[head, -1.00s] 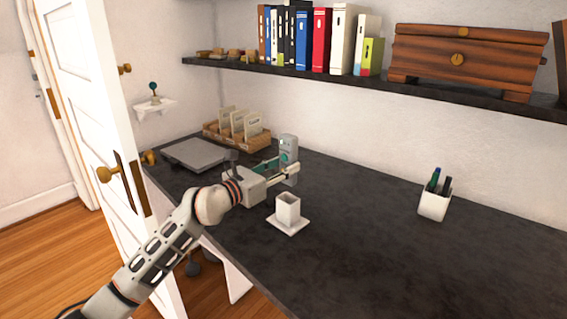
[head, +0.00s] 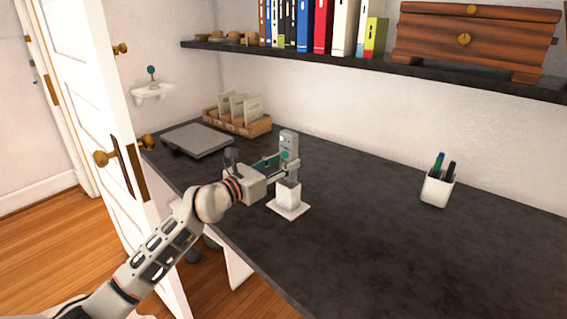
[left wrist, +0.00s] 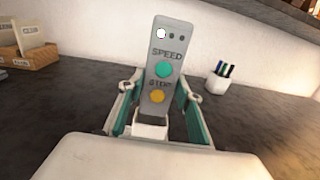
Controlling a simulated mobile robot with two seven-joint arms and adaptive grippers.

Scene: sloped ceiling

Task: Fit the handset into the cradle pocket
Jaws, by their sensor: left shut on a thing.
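The handset (head: 289,147) is a slim grey remote held upright. In the left wrist view (left wrist: 166,52) its face shows "SPEED" over a green button and "STOP" over a yellow one, and it leans slightly. My left gripper (head: 284,167) is shut on it, with a teal-padded finger on each side. The white cradle (head: 288,196), a small square pocket on a flat base plate, stands on the dark desk directly below the handset. The handset's lower end is at the pocket's top; I cannot tell how far inside it is. My right gripper is not in view.
A grey flat tray-like stand (head: 197,139) and a wicker file box (head: 238,124) lie at the back left of the desk. A white pen cup (head: 437,190) stands to the right. A dark shelf (head: 370,73) hangs above. The desk (head: 380,250) is clear in front and right.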

